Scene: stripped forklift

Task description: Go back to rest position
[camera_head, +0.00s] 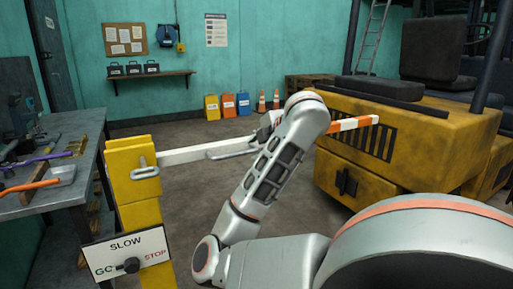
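My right arm comes in from the lower right and bends up across the middle of the view. My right gripper (264,130) is a small dark shape, largely hidden behind the arm's upper link, near the barrier's white bar (195,154). I cannot tell whether its fingers are open or whether it touches the bar. The bar lies about level, with a grey handle (232,150) on it and an orange-striped end (352,124) to the right of my arm. My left gripper is not in view.
A yellow post (134,175) carries the bar and a SLOW/GO/STOP dial sign (127,256). A workbench (60,188) with tools stands at left. The yellow forklift (405,145) fills the right. Bins (228,105) and cones (262,101) stand by the back wall. Open floor lies between.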

